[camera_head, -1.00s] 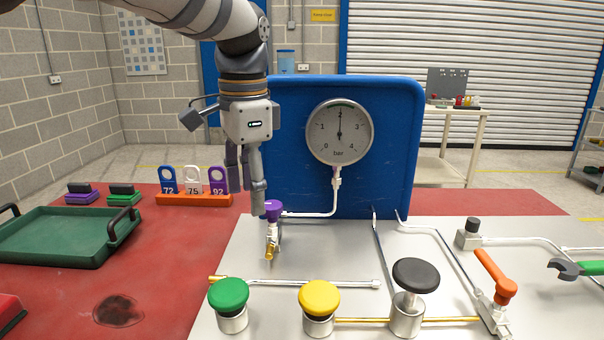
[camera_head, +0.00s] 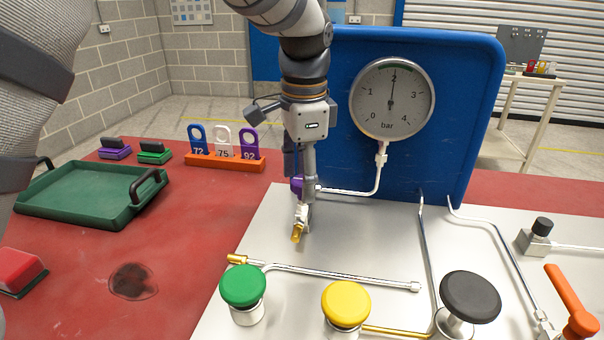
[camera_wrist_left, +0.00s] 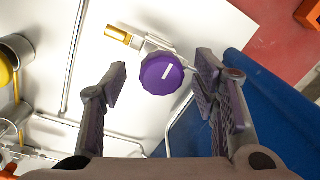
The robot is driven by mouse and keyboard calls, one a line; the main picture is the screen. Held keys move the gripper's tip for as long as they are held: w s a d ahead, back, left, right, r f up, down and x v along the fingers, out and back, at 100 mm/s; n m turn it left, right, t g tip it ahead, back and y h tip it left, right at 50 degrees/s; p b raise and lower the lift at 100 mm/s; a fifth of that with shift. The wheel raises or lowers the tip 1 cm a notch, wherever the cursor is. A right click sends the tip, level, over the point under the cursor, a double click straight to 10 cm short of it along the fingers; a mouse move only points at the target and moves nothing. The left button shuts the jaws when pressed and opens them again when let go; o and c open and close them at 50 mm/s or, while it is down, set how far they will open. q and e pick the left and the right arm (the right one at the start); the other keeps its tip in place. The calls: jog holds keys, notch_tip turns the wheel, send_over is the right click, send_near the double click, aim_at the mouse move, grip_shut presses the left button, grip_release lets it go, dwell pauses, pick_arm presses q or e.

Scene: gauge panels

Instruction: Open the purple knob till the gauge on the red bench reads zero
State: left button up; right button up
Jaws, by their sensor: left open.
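The purple knob (camera_head: 297,186) sits on a small valve with a brass outlet on the pale panel, partly hidden behind my left gripper (camera_head: 300,168). My left gripper points down, its jaws open at the knob. In the left wrist view, the knob (camera_wrist_left: 162,74) shows between the spread fingers, with gaps on both sides and a white line across its top. The gauge (camera_head: 391,99) on the blue board has its needle pointing straight up at about 2 bar. A pipe joins it to the purple valve. My right gripper is not in view.
Green (camera_head: 243,287), yellow (camera_head: 346,303) and black (camera_head: 470,297) knobs stand at the panel's front. An orange lever (camera_head: 571,303) is at right. A green tray (camera_head: 75,200) and a rack of numbered tags (camera_head: 225,162) lie left on the red bench (camera_head: 190,255).

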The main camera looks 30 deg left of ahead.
pick_arm(q)
jog(key=c, duration=1.2)
jog(key=shift+o, duration=0.2)
